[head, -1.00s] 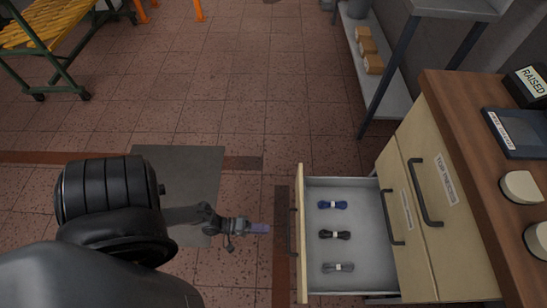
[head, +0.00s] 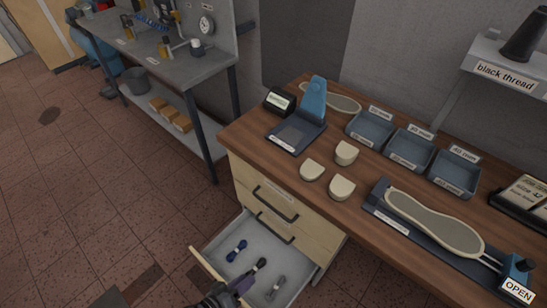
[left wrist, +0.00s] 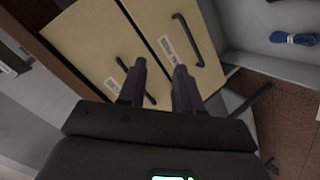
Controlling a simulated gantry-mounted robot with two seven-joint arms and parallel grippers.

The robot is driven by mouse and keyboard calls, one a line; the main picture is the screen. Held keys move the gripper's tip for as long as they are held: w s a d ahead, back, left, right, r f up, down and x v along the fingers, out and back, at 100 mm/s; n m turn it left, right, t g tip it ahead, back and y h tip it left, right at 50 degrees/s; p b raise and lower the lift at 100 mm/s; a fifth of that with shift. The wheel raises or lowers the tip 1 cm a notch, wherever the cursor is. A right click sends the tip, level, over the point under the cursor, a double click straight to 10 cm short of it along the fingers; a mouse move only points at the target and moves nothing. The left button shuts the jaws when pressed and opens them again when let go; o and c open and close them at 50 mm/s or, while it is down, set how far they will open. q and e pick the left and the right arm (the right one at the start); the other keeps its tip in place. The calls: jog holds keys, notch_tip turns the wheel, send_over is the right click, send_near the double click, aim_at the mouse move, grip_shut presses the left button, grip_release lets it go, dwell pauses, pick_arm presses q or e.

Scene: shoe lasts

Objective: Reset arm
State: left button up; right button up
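My left gripper (head: 240,287) shows at the bottom edge of the head view, in front of the open drawer (head: 222,243). Most of its arm is cut off there. In the left wrist view its two dark fingers (left wrist: 159,85) stand apart with nothing between them. They point at the cream cabinet front (left wrist: 90,45) with dark handles. My right gripper is in neither view.
The drawer holds a blue bundle (head: 237,250), a black bundle (head: 260,265) and a grey bundle (head: 276,288). The wooden worktop (head: 372,232) above carries grey trays (head: 407,150), cream blocks (head: 341,188) and a sole on a dark stand (head: 430,220). Floor (head: 90,200) at left is clear.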

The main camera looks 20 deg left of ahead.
pick_arm(q)
notch_tip(320, 180, up, 14)
jog(key=a+m+g+y+p, duration=0.2)
jog(key=a+m+g+y, duration=0.1)
jog(key=y, duration=0.1)
jog(key=s+a+r+m+g+y+p, duration=0.25)
jog(key=s+g, duration=0.25)
jog(key=s, duration=0.3)
notch_tip(320, 180, up, 37)
jog(key=p, duration=3.5)
jog(key=shift+s+a+f+m+h, duration=0.15)
jog(key=shift+s+a+m+h, duration=0.05)
jog(key=shift+m+h, duration=0.2)
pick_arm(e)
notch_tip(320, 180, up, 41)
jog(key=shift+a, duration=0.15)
